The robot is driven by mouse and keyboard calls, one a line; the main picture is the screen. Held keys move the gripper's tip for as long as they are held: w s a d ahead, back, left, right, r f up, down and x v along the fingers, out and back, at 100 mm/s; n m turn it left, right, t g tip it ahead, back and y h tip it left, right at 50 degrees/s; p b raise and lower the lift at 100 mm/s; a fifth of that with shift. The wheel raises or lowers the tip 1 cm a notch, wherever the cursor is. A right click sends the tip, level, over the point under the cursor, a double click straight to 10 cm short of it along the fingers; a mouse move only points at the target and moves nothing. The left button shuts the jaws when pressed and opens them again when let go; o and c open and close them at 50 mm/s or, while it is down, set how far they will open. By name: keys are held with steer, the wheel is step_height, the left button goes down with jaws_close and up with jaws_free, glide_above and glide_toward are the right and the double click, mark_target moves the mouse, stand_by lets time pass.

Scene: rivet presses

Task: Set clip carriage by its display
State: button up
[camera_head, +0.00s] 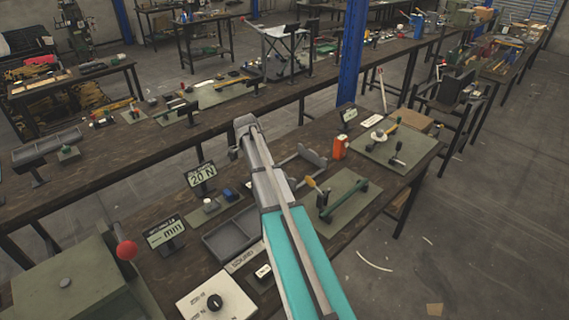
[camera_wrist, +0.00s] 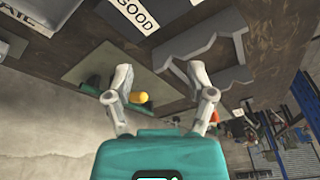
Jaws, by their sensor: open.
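I cannot make out for sure which part is the clip carriage. A display (camera_head: 165,232) showing dashes and "mm" stands at the left of the bench, and another display (camera_head: 201,176) reads "20 N". A third, small display (camera_head: 347,115) stands farther back, too small to read. A green tool (camera_head: 345,199) with a yellow handle lies on a mat right of my arm. In the wrist view my gripper (camera_wrist: 160,74) is open and empty, its fingers apart, with a yellow piece (camera_wrist: 138,97) showing beyond the left finger.
A grey tray (camera_head: 232,232) and a dial box (camera_head: 215,302) are left of my arm. An orange container (camera_head: 340,147) stands near another mat (camera_head: 402,161). The floor at right is largely clear.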

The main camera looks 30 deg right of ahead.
steer(key=s+d+n+h+b, duration=0.1)
steer(key=s+d, duration=0.2)
steer(key=d, duration=0.5)
steer(key=shift+d+f, duration=0.35)
steer(key=shift+f, duration=0.05)
steer(key=s+a+n+y, duration=0.1)
steer(key=s+a+n, duration=0.5)
steer(key=a, duration=0.5)
steer(key=s+a+n+y, duration=0.1)
steer(key=s+a+n, duration=0.6)
steer(key=a, duration=0.5)
steer(key=s+a+f+n+y, duration=0.1)
steer(key=s+a+n, duration=0.6)
steer(key=a, duration=0.4)
steer(key=shift+s+a+n+y, duration=0.15)
steer(key=shift+a+n+y, duration=0.2)
steer(key=shift+n, duration=0.35)
steer(key=shift+d, duration=0.1)
